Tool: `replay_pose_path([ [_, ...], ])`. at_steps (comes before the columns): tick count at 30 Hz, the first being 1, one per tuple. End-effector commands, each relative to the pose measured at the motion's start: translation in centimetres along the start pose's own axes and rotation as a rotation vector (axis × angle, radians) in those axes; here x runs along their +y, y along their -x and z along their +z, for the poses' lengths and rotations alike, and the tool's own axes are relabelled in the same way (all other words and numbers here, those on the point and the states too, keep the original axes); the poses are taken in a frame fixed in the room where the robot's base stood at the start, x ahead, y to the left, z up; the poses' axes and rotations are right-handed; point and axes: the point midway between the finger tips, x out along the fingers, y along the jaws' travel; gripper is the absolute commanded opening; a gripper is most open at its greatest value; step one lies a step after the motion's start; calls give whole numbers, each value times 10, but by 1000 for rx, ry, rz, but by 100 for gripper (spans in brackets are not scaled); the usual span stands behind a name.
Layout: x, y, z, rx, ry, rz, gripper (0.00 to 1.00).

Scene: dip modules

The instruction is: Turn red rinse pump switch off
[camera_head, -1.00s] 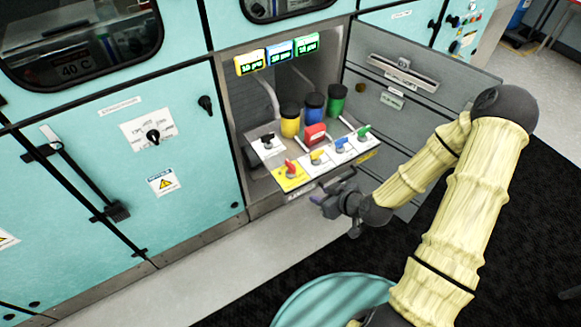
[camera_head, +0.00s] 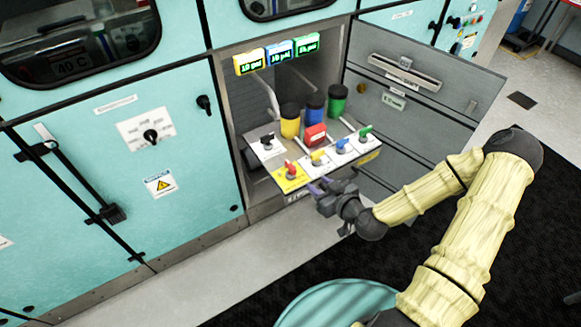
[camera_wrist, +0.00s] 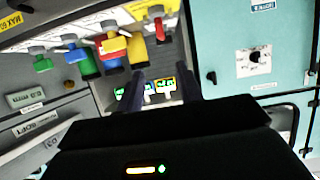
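The red rinse pump switch (camera_head: 290,169) sits on a yellow plate at the front left of the pulled-out panel (camera_head: 311,168) in the head view. Its handle looks raised, but its exact setting is too small to read. My gripper (camera_head: 323,186) is just right of and below this switch in the head view, near the panel's front edge, apart from the switch. In the wrist view the two dark fingers of my gripper (camera_wrist: 163,88) stand apart with nothing between them.
Yellow (camera_head: 317,157), blue (camera_head: 341,146) and green (camera_head: 364,132) switches stand to the right, a black switch (camera_head: 267,141) behind. A red block (camera_head: 315,134) and yellow, blue and green cups (camera_head: 337,98) stand further back. The opened grey door (camera_head: 425,100) is at the right.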

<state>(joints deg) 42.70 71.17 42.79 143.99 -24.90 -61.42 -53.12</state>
Motion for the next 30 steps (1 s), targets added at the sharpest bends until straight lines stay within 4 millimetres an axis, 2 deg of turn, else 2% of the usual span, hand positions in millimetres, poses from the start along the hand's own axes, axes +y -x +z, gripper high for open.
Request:
replay_pose_path([
  [2,2,-4,4,1,1,3,36],
  [15,7,-14,2,5,-1,6,36],
  [30,3,-23,3,3,0,2,36],
])
